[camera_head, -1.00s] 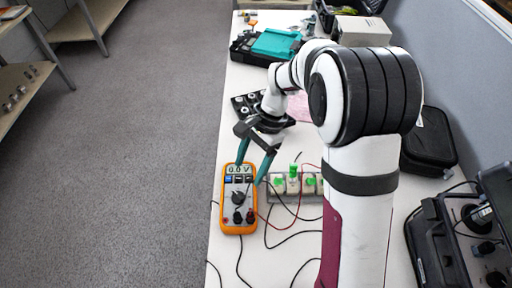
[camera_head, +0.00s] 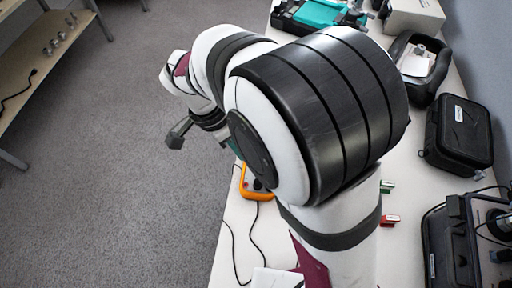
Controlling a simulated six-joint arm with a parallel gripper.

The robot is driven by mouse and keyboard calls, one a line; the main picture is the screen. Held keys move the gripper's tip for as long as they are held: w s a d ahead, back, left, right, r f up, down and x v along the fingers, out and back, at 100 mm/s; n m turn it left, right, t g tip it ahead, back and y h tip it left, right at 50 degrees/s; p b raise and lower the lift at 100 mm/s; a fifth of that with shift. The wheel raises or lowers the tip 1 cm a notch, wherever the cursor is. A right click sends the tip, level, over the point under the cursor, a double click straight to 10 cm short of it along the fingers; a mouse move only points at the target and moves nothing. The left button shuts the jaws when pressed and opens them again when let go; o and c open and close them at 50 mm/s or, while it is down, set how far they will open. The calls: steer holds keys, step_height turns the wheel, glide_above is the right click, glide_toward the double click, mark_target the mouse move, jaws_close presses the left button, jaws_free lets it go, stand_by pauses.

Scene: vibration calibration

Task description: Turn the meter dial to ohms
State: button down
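The orange meter (camera_head: 258,193) lies on the white bench near its left edge. Only its lower end shows; my arm covers its display and dial, so the dial's setting cannot be seen. My gripper (camera_head: 234,148) is just above the meter in the picture, mostly behind my arm.
A black case (camera_head: 459,134) and a dark open instrument case (camera_head: 452,245) stand at the right. A teal and black box (camera_head: 318,14) is at the far end. Dark cables (camera_head: 256,250) run over the near bench. Grey floor (camera_head: 110,200) lies left.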

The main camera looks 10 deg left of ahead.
steer(key=s+a+t, duration=0.2)
steer(key=s+a, duration=0.1)
steer(key=a, duration=0.1)
steer(key=x, duration=1)
steer(key=shift+w+r, duration=0.15)
steer(key=shift+w, duration=0.1)
steer(key=w+d, duration=0.2)
steer(key=shift+w+d+f, duration=0.15)
steer(key=shift+d+f, duration=0.15)
steer(key=shift+w+d, duration=0.25)
steer(key=shift+d, duration=0.05)
